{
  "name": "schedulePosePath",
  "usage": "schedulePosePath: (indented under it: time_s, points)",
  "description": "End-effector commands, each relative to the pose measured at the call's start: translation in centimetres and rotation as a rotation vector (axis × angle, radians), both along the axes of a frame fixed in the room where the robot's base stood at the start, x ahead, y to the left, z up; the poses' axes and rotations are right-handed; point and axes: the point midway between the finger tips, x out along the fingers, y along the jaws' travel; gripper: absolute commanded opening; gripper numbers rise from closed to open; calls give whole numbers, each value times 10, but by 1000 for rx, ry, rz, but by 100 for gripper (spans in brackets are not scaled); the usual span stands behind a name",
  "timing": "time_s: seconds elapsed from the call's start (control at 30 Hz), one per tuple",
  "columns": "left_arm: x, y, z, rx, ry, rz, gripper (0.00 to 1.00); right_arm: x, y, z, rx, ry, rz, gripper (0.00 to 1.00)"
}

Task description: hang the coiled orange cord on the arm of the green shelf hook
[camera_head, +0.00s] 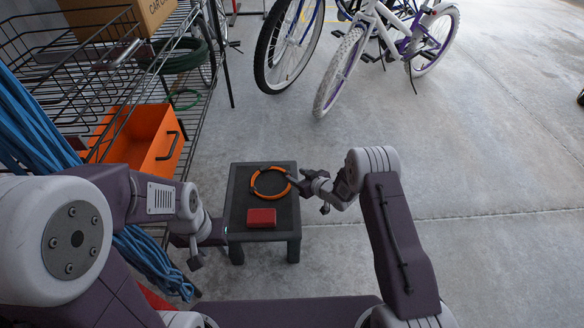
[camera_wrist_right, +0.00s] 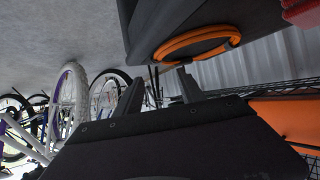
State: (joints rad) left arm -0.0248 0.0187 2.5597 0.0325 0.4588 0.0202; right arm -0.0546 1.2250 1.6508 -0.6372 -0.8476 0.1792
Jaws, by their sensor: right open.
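The coiled orange cord (camera_head: 254,186) lies as a ring with dark bands on a small dark stool (camera_head: 236,212). It also shows in the right wrist view (camera_wrist_right: 197,37). My right gripper (camera_head: 293,182) is at the ring's right side; in the right wrist view its fingers (camera_wrist_right: 160,78) are apart with nothing between them. I cannot tell whether they touch the cord. My left gripper (camera_head: 196,262) hangs left of the stool; its jaws are too small to read. A thin green curved piece (camera_head: 184,107) at the wire shelf may be the hook; its arm is unclear.
A red box (camera_head: 262,217) lies on the stool below the ring. Bicycles (camera_head: 350,62) stand behind. The floor at right is clear.

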Motion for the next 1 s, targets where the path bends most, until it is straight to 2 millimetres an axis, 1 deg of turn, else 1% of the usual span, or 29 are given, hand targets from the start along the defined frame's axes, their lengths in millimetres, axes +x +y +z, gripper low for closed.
schedulePosePath:
  time_s: [0.03,0.1,0.23,0.47,0.57,0.63,0.67,0.7,0.77,0.8,0.83,0.87,0.9,0.97,1.0]
  points:
    - [0,0,10,0,0,0,36,-5,-3,8,1,2,-1,46]
    - [0,0,13,0,0,0,36,-10,-6,9,1,2,0,46]
    - [0,0,14,0,1,0,36,-12,-8,8,0,-1,1,46]
    - [0,0,13,0,1,0,36,-12,-9,9,-4,2,-4,46]
    - [0,0,13,0,1,0,36,-12,-25,25,-52,43,-57,46]
    - [0,0,13,0,1,0,36,-20,-49,46,-117,116,-136,46]
    - [0,0,13,0,1,0,36,-28,-61,55,-148,160,-177,46]
    - [0,0,13,0,1,0,36,-45,-78,69,-186,227,-235,46]
    - [0,0,13,0,1,0,36,-79,-100,89,-231,338,-320,46]
    - [0,0,13,0,1,0,36,-108,-113,100,-254,420,-371,46]
    - [0,0,12,0,1,0,36,-132,-121,108,-265,481,-407,46]
    - [0,0,12,0,1,0,36,-156,-127,115,-272,541,-438,46]
    - [0,0,12,0,1,0,36,-189,-132,124,-278,620,-472,46]
    - [0,0,12,0,1,0,36,-236,-135,133,-277,729,-510,46]
    - [0,0,12,0,1,0,36,-262,-135,137,-273,788,-526,46]
